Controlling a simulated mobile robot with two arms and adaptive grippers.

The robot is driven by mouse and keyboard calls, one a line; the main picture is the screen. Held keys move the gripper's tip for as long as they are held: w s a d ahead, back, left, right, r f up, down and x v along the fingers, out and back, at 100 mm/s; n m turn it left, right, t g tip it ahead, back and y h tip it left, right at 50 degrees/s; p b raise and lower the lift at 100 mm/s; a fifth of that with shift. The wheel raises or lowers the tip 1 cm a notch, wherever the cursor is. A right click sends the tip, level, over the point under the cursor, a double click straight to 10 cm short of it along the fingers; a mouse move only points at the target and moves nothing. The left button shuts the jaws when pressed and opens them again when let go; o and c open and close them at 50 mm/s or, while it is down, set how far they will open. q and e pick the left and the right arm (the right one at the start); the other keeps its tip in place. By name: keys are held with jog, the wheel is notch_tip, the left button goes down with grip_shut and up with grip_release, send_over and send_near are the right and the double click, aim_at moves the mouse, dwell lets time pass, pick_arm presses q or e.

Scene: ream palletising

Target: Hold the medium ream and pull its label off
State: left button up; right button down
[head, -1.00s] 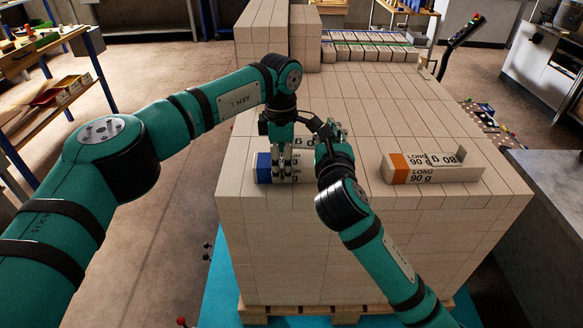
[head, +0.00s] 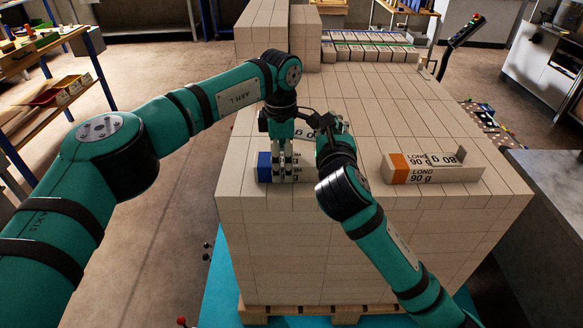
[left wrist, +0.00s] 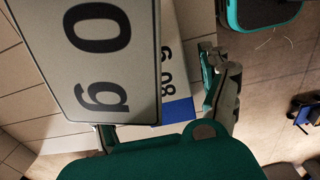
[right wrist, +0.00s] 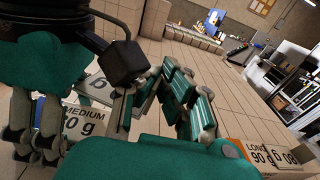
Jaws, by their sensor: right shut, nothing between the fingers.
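The medium ream (head: 264,167), white with a blue end, lies near the front left edge of the stack. It also shows in the right wrist view (right wrist: 84,123), with "MEDIUM" on its side. My left gripper (head: 284,177) comes down on it from above, shut on it near the blue end. In the left wrist view a large raised panel (left wrist: 102,60) marked "0 g" stands close to the camera and hides part of the ream and one finger. It looks like part of the label. My right gripper (right wrist: 190,105) is shut and empty, just behind and right of the left one.
A long ream (head: 440,175) with an orange end and a raised flap lies to the right on the stack. The stack top (head: 390,110) is mostly clear. Taller blocks (head: 262,35) stand at the back left. A grey counter (head: 555,185) is at the right.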

aim_at(283, 159)
pick_arm(q)
jog(key=shift+s+a+f, duration=0.1)
jog(key=shift+s+f, duration=0.1)
jog(key=shift+f, duration=0.45)
notch_tip(283, 159, up, 9)
jog(key=shift+w+r, duration=0.1)
jog(key=shift+w, duration=0.05)
